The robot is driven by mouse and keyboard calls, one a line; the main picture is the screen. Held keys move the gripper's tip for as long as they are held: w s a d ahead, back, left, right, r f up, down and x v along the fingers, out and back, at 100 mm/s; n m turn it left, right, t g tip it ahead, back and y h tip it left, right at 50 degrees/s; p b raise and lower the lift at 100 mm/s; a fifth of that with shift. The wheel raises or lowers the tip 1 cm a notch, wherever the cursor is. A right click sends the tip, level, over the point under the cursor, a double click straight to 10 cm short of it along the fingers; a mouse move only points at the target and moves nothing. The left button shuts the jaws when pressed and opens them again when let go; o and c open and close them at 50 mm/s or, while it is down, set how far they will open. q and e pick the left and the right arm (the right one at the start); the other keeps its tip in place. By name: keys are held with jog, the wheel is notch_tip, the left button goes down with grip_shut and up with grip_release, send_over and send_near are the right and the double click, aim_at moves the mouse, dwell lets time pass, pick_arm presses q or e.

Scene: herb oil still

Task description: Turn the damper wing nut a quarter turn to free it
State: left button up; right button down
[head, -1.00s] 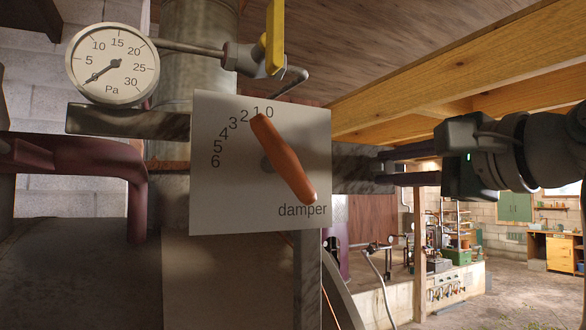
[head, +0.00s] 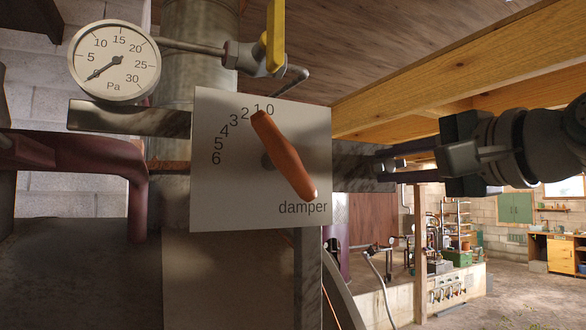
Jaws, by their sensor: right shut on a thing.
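The white damper plate (head: 225,190) faces me in the middle of the head view, with a scale from 0 to 6. Its orange lever (head: 284,157) slants, with the upper end near 1. My right gripper (head: 388,165) comes in from the right, just beyond the plate's right edge. Its fingers point left and are shut on the damper wing nut, at the dark shaft behind the plate. The nut is hidden by the fingers and too dark to make out. My left gripper is not in view.
A Pa gauge (head: 114,62) and a valve with a yellow handle (head: 275,35) sit above the plate. A maroon pipe (head: 75,153) runs at left. Wooden beams (head: 460,75) cross above my right arm. Open floor lies at the far right.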

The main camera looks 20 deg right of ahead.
jog(key=n, duration=0.4)
jog(key=shift+b, duration=0.3)
jog(key=n, duration=0.3)
jog(key=shift+n, duration=0.3)
jog(key=shift+n+b, duration=0.45)
jog(key=shift+n, duration=3.55)
